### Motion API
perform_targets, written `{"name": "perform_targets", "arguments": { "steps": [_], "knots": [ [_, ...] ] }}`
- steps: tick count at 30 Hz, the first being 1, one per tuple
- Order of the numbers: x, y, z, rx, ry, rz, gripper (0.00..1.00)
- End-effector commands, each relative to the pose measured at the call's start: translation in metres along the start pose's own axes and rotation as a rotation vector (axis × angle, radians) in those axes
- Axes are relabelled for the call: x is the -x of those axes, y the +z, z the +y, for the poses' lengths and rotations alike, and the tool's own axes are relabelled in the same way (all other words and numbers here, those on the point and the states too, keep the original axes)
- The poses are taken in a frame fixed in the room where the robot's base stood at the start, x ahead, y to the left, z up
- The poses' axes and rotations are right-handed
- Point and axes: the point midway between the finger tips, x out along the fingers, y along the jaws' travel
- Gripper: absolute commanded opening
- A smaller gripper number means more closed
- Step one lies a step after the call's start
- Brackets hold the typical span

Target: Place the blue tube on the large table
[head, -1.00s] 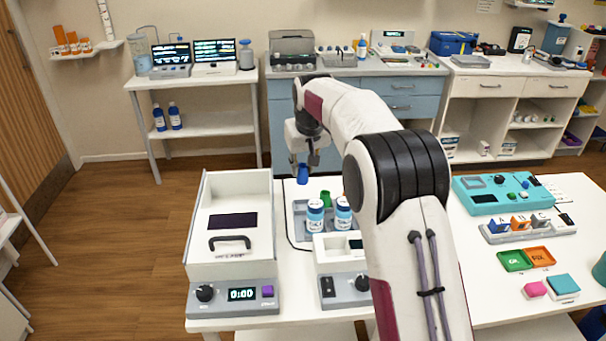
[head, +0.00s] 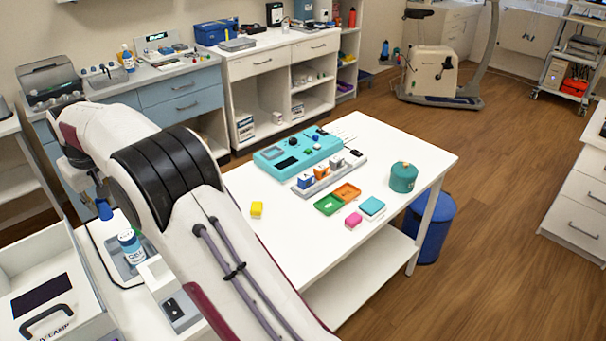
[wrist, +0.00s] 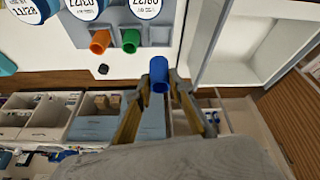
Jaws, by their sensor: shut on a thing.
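The blue tube (head: 104,209) hangs from my gripper (head: 99,197) at the left in the head view, above the white surface. In the wrist view the blue tube (wrist: 159,76) sits between the two fingertips of my gripper (wrist: 158,88), which is shut on it. The large white table (head: 415,152) spreads from the middle to the right of the head view. The tube and gripper are at its left end, away from its open right part. My arm hides part of the table.
A grey rack (wrist: 150,33) holds a green tube (wrist: 131,41), an orange tube (wrist: 100,41) and white-labelled bottles.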

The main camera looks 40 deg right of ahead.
Motion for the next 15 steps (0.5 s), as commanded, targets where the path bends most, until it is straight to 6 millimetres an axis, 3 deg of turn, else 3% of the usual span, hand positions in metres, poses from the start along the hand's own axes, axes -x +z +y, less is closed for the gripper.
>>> {"name": "perform_targets", "arguments": {
  "steps": [8,15],
  "knots": [
    [0.007,0.005,0.056,-0.071,0.03,-0.002,0.07],
    [0.015,0.031,0.13,-0.175,0.072,-0.007,0.07]
  ]
}}
